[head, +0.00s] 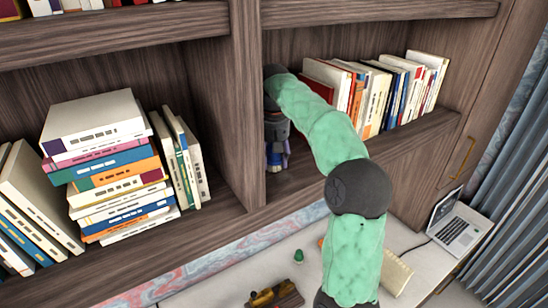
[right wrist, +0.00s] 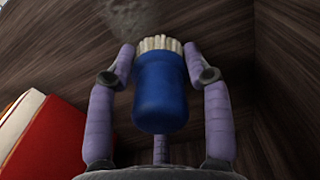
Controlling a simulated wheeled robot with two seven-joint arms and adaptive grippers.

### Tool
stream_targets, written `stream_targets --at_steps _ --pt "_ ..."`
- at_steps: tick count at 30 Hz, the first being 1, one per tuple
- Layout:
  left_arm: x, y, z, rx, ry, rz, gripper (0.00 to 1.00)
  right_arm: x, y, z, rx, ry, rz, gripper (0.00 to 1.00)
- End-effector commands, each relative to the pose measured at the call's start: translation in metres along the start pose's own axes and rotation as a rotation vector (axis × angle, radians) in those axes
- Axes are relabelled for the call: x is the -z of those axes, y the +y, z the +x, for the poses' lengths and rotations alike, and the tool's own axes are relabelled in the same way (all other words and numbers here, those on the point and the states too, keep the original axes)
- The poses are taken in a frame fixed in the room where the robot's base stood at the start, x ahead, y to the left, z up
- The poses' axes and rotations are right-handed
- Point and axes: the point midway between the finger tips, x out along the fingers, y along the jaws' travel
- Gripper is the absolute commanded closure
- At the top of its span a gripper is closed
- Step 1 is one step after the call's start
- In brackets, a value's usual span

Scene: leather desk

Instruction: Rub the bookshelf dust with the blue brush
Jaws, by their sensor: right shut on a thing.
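The blue brush (right wrist: 160,95) has a blue handle and pale bristles. My right gripper (right wrist: 160,62) is shut on it, with a purple finger on each side. The bristles point at a grey dust patch (right wrist: 138,18) on the dark wood in the right wrist view. I cannot tell whether they touch. In the head view my right gripper (head: 277,152) is inside the right compartment of the bookshelf (head: 236,110), close to the divider. My arm partly hides that compartment, and the dust cannot be made out there. My left gripper is not in view.
A row of books (head: 385,92) stands right of my gripper, with a red book (right wrist: 48,145) close by in the wrist view. Below, a desk (head: 215,292) holds a laptop (head: 456,232) and a small cactus (head: 294,258).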

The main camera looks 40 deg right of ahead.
Motion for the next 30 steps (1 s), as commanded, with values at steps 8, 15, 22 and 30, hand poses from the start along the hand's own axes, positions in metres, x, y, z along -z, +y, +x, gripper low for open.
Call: stream_targets --at_steps 8,15,22,30 --pt "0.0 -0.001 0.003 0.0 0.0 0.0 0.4 0.0 0.0 0.005 0.0 0.001 0.0 0.88" --pt "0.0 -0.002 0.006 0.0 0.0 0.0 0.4 -0.003 0.0 0.006 0.0 0.002 0.001 0.88" --pt "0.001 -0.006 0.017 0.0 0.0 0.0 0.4 -0.019 -0.002 0.007 0.0 0.002 0.0 0.88" --pt "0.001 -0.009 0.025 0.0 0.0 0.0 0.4 -0.037 -0.004 0.005 0.0 0.001 0.0 0.88"
